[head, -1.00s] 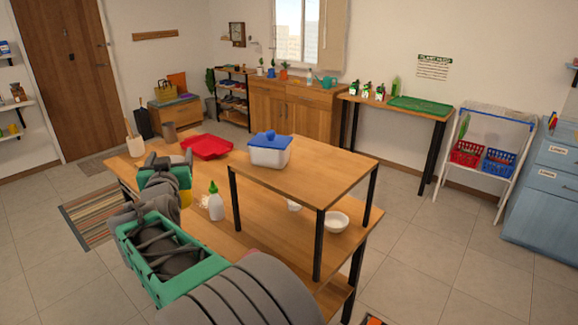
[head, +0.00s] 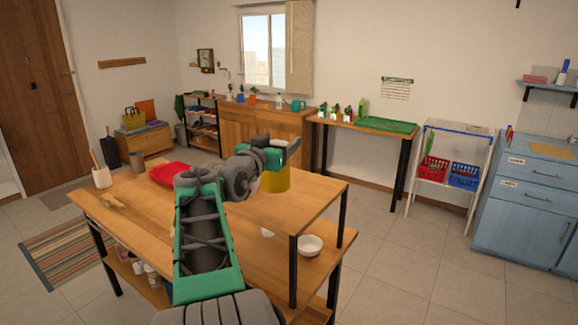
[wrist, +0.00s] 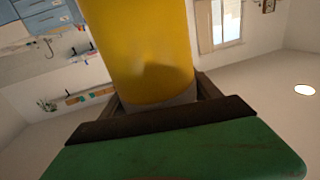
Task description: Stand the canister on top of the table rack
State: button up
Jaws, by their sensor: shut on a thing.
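The canister (head: 276,181) is a yellow cylinder, held upright in my gripper (head: 279,160) over the table rack's wooden top (head: 315,190). In the head view its lower end overlaps the top; I cannot tell whether it touches it. In the wrist view the canister (wrist: 140,50) fills the upper middle, with my gripper's dark fingers (wrist: 160,106) shut around its grey end. My arm hides the left part of the rack.
The right part of the rack top is clear. The blue-lidded container seen earlier is not visible.

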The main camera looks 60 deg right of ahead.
notch_tip(320, 180, down, 8)
jog(key=s+d+p, duration=0.1)
jog(key=s+d, duration=0.1)
jog(key=shift+d+r+p, duration=0.15)
jog(key=shift+d+p, duration=0.15)
jog(key=shift+d, duration=0.1)
jog(key=shift+f+b, duration=0.2)
jog(key=shift+b, duration=0.1)
jog(key=o, duration=2)
jog(key=shift+o, duration=0.2)
jog(key=shift+r, duration=0.15)
